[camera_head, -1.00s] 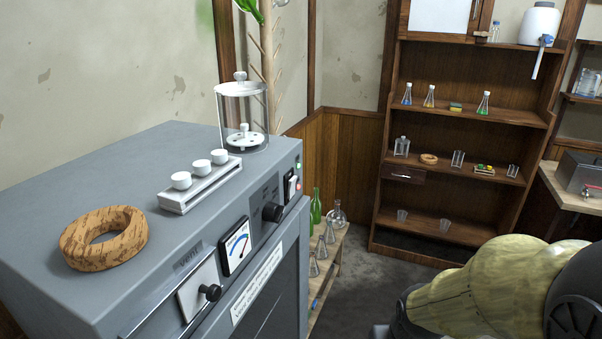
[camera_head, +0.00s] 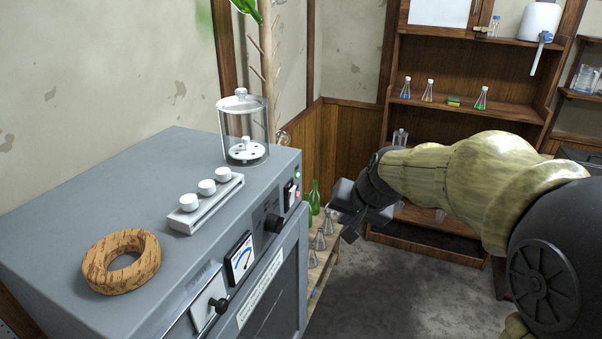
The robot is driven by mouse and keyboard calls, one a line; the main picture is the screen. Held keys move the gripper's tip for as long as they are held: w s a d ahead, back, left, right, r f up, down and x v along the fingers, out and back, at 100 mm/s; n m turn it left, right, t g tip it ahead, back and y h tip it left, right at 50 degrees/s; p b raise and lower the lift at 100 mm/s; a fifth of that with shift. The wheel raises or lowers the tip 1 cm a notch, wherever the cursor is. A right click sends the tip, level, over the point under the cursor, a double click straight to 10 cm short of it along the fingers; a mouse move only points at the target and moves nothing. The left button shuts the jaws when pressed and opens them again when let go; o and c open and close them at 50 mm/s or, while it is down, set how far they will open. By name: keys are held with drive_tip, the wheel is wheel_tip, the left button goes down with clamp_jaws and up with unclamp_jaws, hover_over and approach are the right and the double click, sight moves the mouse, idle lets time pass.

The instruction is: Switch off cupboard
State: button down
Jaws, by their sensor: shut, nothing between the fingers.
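The grey cupboard (camera_head: 130,190) fills the left side of the head view. Its sloping front panel carries a white rocker switch (camera_head: 289,193) near the right end. A small green lamp (camera_head: 297,178) and a small red lamp (camera_head: 298,195) sit beside the switch. A black knob (camera_head: 274,222) and a dial meter (camera_head: 241,258) are further left on the panel. My gripper (camera_head: 338,212) is shut and empty. It is in the air to the right of the switch, apart from the panel. The switch is in plain view; its exact tilt is too small to tell.
A cork ring (camera_head: 121,262), a rack with white caps (camera_head: 206,203) and a glass jar (camera_head: 243,130) stand on the cupboard. Green bottles (camera_head: 314,198) and flasks (camera_head: 319,242) stand on a low bench beside it. Wooden shelves (camera_head: 470,60) are behind my arm.

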sight(292, 196)
wheel_tip(292, 196, up, 7)
drive_tip(key=w+a+y, duration=0.1)
drive_tip(key=w+a, duration=0.1)
drive_tip(key=a, duration=0.1)
drive_tip(key=shift+w+t+p, duration=0.25)
drive_tip(key=shift+t+p, duration=0.05)
drive_tip(key=shift+p, duration=0.05)
drive_tip(key=shift+a+f, duration=0.1)
drive_tip(key=shift+f, duration=0.05)
drive_tip(key=w+a+f+p, duration=0.6)
drive_tip(key=f, duration=0.1)
drive_tip(key=shift+w+a, duration=0.25)
drive_tip(key=shift+w, duration=0.1)
